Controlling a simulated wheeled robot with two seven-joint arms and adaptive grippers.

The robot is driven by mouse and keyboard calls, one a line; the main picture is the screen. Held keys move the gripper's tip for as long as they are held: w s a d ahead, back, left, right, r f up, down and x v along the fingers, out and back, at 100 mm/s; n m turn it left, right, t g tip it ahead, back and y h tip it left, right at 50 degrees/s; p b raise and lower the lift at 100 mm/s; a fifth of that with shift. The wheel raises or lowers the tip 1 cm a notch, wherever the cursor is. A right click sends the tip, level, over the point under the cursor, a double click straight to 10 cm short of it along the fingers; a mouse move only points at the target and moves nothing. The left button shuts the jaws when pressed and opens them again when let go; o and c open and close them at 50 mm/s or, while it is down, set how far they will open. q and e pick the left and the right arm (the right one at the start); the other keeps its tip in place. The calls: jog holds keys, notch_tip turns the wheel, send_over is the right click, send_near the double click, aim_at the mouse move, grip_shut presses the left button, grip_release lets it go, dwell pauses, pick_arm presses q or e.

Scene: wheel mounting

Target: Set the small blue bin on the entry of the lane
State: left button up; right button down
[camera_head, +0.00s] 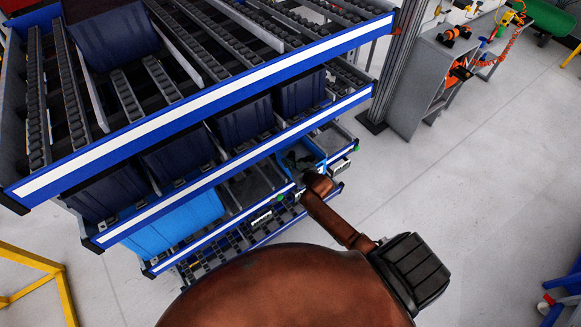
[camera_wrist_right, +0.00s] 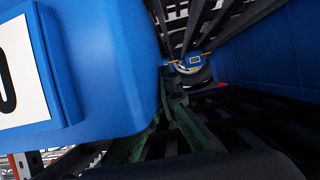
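The small blue bin (camera_head: 314,150) is at the right end of a lower level of the rack, partly hidden behind my right gripper and wrist. My right gripper (camera_head: 298,161) is dark and sits at the bin, overlapping it in the head view. In the right wrist view a blue bin wall (camera_wrist_right: 105,65) with a white label fills the left side, close to the dark greenish gripper parts (camera_wrist_right: 178,105). The fingertips are too dark to tell whether they are shut on the bin's rim. My left gripper is not in view.
The blue-edged rack (camera_head: 215,105) has several roller-lane levels above and around my right gripper. Dark blue bins (camera_head: 245,122) stand on the middle level and a larger light blue bin (camera_head: 178,222) is lower left.

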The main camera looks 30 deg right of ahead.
aim_at(276, 153)
jog(key=w, duration=0.1)
jog(key=w+b, duration=0.1)
jog(key=w, duration=0.2)
jog(key=shift+a+f+b, duration=0.2)
jog(key=shift+f+b, duration=0.05)
jog(key=shift+b, duration=0.15)
jog(key=shift+w+a+f+b, duration=0.15)
jog(key=shift+w+b, duration=0.4)
jog(key=shift+w, duration=0.3)
jog(key=shift+w+d+f+b, duration=0.1)
jog(key=shift+w+f+b, duration=0.1)
jog(key=shift+w+b, duration=0.5)
jog(key=shift+w+a+f+b, duration=0.15)
jog(key=shift+w+b, duration=0.2)
jog(key=shift+w, duration=0.7)
jog(key=shift+s+f+b, duration=0.2)
jog(key=shift+f+b, duration=0.45)
jog(key=shift+f, duration=0.45)
jog(key=c, duration=2.7)
grip_release()
jog(key=o, duration=0.6)
jog(key=shift+f, duration=0.1)
